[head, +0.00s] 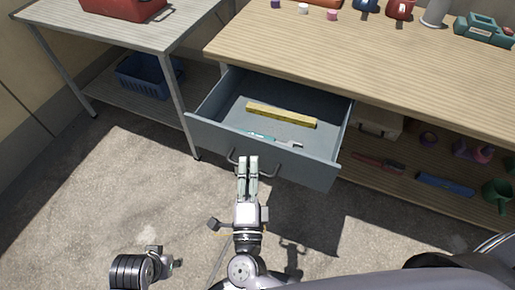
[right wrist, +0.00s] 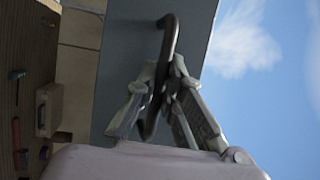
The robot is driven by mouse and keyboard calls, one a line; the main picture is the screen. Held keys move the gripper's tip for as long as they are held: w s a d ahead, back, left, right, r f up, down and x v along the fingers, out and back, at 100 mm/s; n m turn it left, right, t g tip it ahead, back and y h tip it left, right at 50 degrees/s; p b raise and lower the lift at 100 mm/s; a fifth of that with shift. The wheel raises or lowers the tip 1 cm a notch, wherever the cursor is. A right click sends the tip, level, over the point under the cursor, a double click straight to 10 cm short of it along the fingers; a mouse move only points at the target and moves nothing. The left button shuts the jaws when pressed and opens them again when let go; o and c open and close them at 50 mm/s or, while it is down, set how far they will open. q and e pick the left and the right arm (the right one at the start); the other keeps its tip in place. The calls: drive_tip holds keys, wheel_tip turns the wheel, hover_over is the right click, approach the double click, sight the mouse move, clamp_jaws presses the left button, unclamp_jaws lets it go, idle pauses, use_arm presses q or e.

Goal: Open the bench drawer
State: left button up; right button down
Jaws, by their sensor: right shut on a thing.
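The grey-blue bench drawer (head: 262,154) is pulled out from under the wooden bench top (head: 370,60), and its inside shows. Its dark bar handle (head: 280,176) is on the front panel. My right gripper (head: 247,162) is at the middle of the handle, shut on it. In the right wrist view, the fingers (right wrist: 165,92) close around the dark handle (right wrist: 168,40), with the drawer front (right wrist: 125,70) behind. A yellow bar (head: 281,115) and a teal and grey tool (head: 274,140) lie in the drawer. My left gripper is not seen.
A metal side table (head: 100,37) with a red box (head: 122,8) stands left, with a blue basket (head: 145,76) on its lower shelf. The bench's lower shelf holds a beige case (head: 378,122) and red pliers (head: 378,162). The floor in front is clear.

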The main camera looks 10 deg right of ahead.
drive_tip(key=shift+s+a, duration=0.55)
drive_tip(key=shift+s, duration=0.35)
drive_tip(key=c, duration=1.7)
unclamp_jaws()
drive_tip(key=v, duration=0.7)
drive_tip(key=shift+s+f, duration=0.1)
drive_tip(key=shift+s, duration=0.1)
